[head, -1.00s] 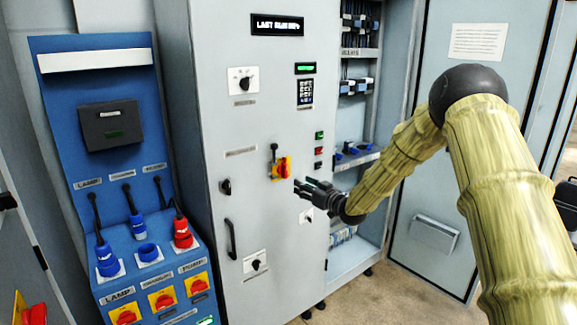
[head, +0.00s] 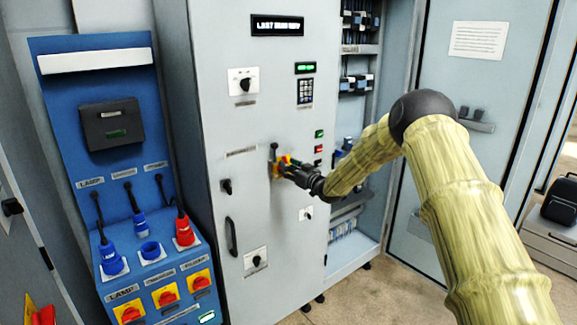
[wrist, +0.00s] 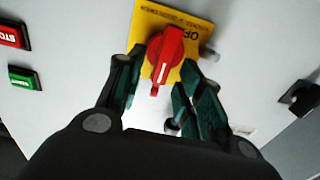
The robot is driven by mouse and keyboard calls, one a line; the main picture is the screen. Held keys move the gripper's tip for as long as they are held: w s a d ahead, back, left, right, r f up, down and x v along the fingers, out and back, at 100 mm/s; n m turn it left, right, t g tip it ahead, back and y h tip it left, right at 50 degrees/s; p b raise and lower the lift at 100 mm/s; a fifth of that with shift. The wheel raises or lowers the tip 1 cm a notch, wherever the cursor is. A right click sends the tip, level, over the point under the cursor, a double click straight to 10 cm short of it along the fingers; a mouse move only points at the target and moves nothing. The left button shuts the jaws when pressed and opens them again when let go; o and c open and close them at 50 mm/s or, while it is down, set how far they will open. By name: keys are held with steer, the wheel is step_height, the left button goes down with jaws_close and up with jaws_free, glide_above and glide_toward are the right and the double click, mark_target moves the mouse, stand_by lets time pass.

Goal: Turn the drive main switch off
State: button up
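The main switch is a red rotary knob (wrist: 166,56) on a yellow plate (wrist: 150,22) with dark lettering, part of it reading OFF, upside down in the wrist view. In the head view the yellow plate (head: 275,170) shows on the grey cabinet door, mostly covered by my gripper (head: 284,168). In the wrist view my gripper (wrist: 160,62) is open, one finger on each side of the knob. A gap shows between the left finger and the knob; I cannot tell whether the right finger touches it. The knob's white line points down the wrist picture.
A red stop button (wrist: 12,34) and a green button (wrist: 24,78) sit beside the switch. A dark rotary knob (head: 226,186) and a door handle (head: 231,237) are on the same door. A blue socket panel (head: 95,62) stands at left. An open cabinet bay is at right.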

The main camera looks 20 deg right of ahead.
steer(key=shift+w+a, duration=0.15)
steer(key=shift+w, duration=0.25)
jaws_close()
steer(key=shift+f+n+b, duration=0.15)
steer(key=shift+n+b, duration=0.15)
steer(key=shift+b, duration=0.25)
steer(key=n+b, duration=0.5)
steer(key=b, duration=0.2)
steer(key=a+f+n+b, duration=0.1)
steer(key=n+b, duration=0.5)
steer(key=b, duration=0.2)
steer(key=n+b, duration=0.6)
steer(key=b, duration=0.1)
steer(key=shift+s+a+f+b, duration=0.3)
steer(key=shift+s+a+f, duration=0.05)
steer(key=shift+a+f, duration=0.05)
steer(key=shift+n, duration=0.3)
